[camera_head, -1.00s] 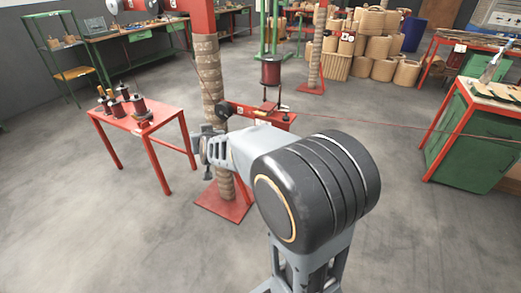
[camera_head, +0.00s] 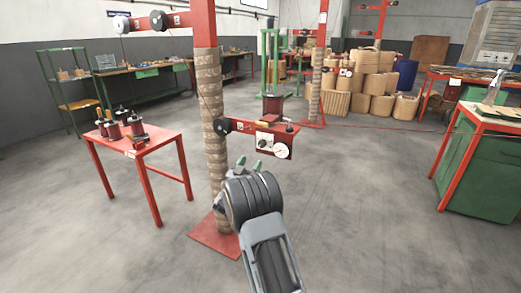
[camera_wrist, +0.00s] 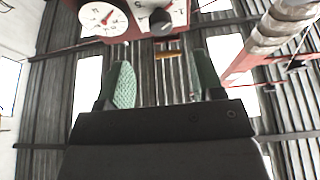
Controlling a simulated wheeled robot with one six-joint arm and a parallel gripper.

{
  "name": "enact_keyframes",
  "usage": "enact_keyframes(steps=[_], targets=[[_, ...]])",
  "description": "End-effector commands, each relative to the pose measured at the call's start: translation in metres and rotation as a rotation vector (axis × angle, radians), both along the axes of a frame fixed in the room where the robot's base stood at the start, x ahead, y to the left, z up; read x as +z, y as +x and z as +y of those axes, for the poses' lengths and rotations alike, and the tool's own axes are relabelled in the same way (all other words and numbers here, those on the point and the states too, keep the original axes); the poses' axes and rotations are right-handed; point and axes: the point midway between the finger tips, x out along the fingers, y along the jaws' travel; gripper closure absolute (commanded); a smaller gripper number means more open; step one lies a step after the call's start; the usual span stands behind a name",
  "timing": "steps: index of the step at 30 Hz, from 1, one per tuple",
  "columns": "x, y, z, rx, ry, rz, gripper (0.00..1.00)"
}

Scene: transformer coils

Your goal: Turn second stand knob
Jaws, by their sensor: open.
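The nearest winding stand has a rope-wrapped red column (camera_head: 210,120) and a red control panel (camera_head: 240,127) on its right. The panel carries a dark knob (camera_head: 263,143) on a white plate and a round white dial (camera_head: 281,151) with a red needle. In the wrist view the knob (camera_wrist: 162,22) and dial (camera_wrist: 103,18) show at the top. My gripper (camera_head: 249,164) is open below and in front of the panel. In the wrist view its green-padded fingers (camera_wrist: 161,62) are apart and empty, with the knob beyond the gap between them, not touched.
A red table (camera_head: 165,143) with several coils stands left of the column. A green cabinet (camera_head: 485,170) is at the right. Another rope-wrapped stand (camera_head: 315,85) and cardboard drums (camera_head: 376,105) are behind. The floor between is clear.

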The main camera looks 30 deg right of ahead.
Motion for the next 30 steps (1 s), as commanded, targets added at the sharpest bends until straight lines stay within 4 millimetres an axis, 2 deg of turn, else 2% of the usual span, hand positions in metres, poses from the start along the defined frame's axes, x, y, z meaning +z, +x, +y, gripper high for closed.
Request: enact_keyframes(steps=[6, 15, 21, 30], targets=[[0.015, 0.018, -0.036, -0.002, -0.001, -0.001, 0.39], [0.031, 0.036, -0.068, 0.001, 0.000, 0.000, 0.39], [0.035, 0.041, -0.077, 0.001, 0.000, 0.002, 0.39], [0.036, 0.042, -0.078, 0.003, 0.000, 0.001, 0.39]])
